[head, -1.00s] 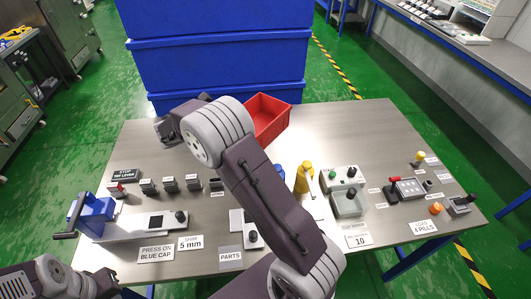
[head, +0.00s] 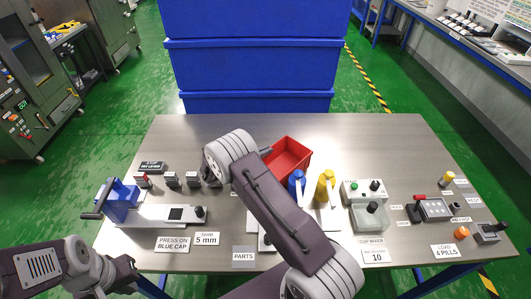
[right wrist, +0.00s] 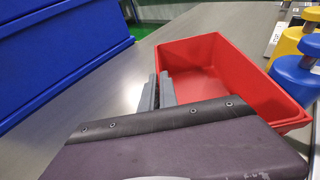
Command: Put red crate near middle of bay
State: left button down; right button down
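The red crate (head: 291,154) is an open, empty-looking box over the back middle of the table, partly hidden by my right arm. In the right wrist view the red crate (right wrist: 225,68) lies just beyond my right gripper (right wrist: 159,92). Its two grey fingers are close together at the crate's left wall and look closed on it. I cannot tell whether the crate touches the table. No marked bay is identifiable.
A blue bottle (head: 297,183) and a yellow bottle (head: 325,186) stand close to the crate's front right. A cup mixer (head: 371,216) is further right. A blue press (head: 121,198) is at the left. Big blue bins (head: 254,65) stand behind the table. The table's back right is clear.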

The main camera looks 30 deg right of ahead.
jog(key=shift+f, duration=0.35)
jog(key=shift+r, duration=0.1)
jog(key=shift+f, duration=0.25)
jog(key=c, duration=1.6)
grip_release()
jog(key=shift+c, duration=0.2)
jog(key=shift+r, duration=0.1)
